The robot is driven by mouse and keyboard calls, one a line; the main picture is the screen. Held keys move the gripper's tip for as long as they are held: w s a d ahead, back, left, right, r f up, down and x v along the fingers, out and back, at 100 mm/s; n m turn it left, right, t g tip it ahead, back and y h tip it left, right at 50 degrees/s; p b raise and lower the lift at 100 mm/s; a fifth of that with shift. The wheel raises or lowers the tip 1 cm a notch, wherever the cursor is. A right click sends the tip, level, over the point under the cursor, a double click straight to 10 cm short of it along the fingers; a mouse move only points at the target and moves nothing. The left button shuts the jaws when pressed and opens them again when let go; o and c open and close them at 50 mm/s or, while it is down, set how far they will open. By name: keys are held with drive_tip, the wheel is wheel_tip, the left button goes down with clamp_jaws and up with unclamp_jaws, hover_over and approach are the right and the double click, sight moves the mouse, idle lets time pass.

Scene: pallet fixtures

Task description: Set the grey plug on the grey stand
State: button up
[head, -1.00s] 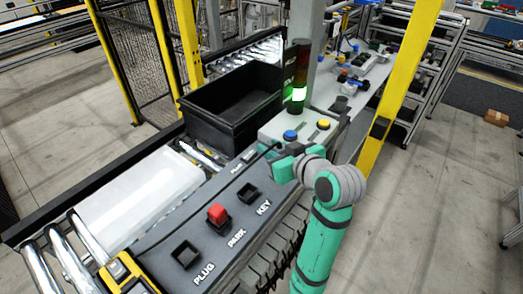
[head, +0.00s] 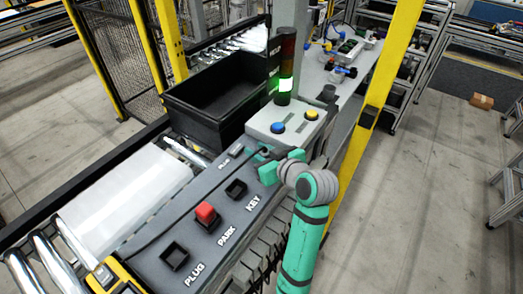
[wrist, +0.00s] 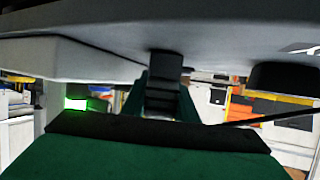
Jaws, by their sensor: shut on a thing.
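My gripper (head: 268,168) is at the far end of the dark grey console (head: 140,235), beside the button box, in the head view. In the wrist view its green fingers (wrist: 163,90) are shut on a dark block, which looks like the grey plug (wrist: 165,68). The block's lower end is hidden, and in the head view the hand hides it. A grey surface spans the top of the wrist view close to the block; I cannot tell whether they touch. I cannot tell which part is the grey stand.
The KEY socket (head: 236,188) looks empty. The button box (head: 290,125) with blue and yellow buttons and a lit green signal tower (head: 285,70) stand behind my gripper. A black bin (head: 215,105) is on the rollers behind.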

drive_tip(key=o, duration=1.1)
drive_tip(key=shift+s+a+f, duration=0.1)
drive_tip(key=shift+d+r, duration=0.2)
drive_tip(key=shift+d, duration=0.05)
drive_tip(key=v, duration=1.2)
drive_tip(key=shift+f, duration=0.1)
